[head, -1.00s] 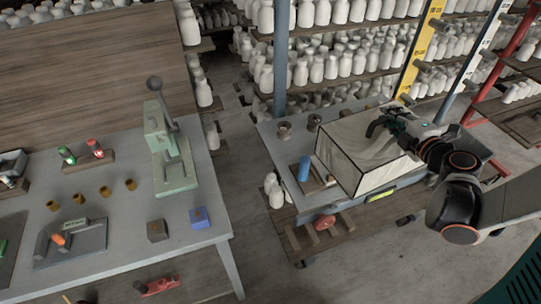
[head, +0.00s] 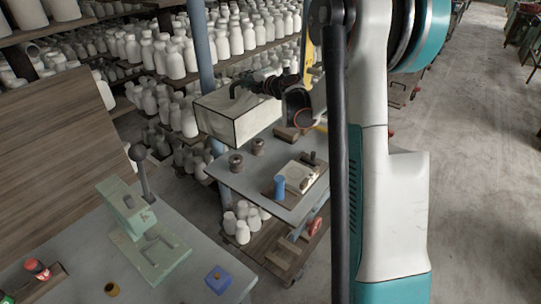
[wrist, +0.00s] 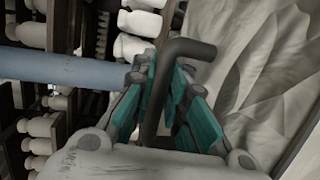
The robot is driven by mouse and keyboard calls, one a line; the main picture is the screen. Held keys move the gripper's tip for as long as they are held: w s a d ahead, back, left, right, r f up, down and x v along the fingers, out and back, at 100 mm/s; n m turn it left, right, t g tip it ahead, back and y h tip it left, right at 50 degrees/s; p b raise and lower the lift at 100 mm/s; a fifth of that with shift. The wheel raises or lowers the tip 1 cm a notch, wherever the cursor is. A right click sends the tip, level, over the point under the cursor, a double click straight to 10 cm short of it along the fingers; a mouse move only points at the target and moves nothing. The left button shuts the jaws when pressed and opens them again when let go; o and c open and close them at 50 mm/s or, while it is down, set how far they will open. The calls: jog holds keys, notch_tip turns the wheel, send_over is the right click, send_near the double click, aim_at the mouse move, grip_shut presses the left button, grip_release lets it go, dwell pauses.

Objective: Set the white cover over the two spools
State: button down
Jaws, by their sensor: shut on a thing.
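The white cover (head: 238,117) is a box shape with dark edges and a dark bent handle on top. It is in the air above the far part of the grey cart top (head: 232,181), tilted a little in the head view. My gripper (wrist: 165,100) is shut on the dark handle, and the cover's creased white side (wrist: 265,70) fills the right of the wrist view. The two spools, a left spool (head: 236,163) and a right spool (head: 258,147), stand upright and uncovered on the cart, below the cover in the picture.
On the cart are a blue cylinder (head: 279,186), a pale board (head: 301,176) and a brown block (head: 286,134). A blue-grey post (head: 201,70) and shelves of white bottles stand close behind the cover. A green press (head: 145,230) stands on the nearer table.

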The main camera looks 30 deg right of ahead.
notch_tip(320, 180, down, 20)
jog(key=b, duration=0.6)
jog(key=shift+r, duration=0.25)
jog(key=shift+f, duration=0.1)
jog(key=c, duration=2)
grip_release()
jog(key=o, duration=0.4)
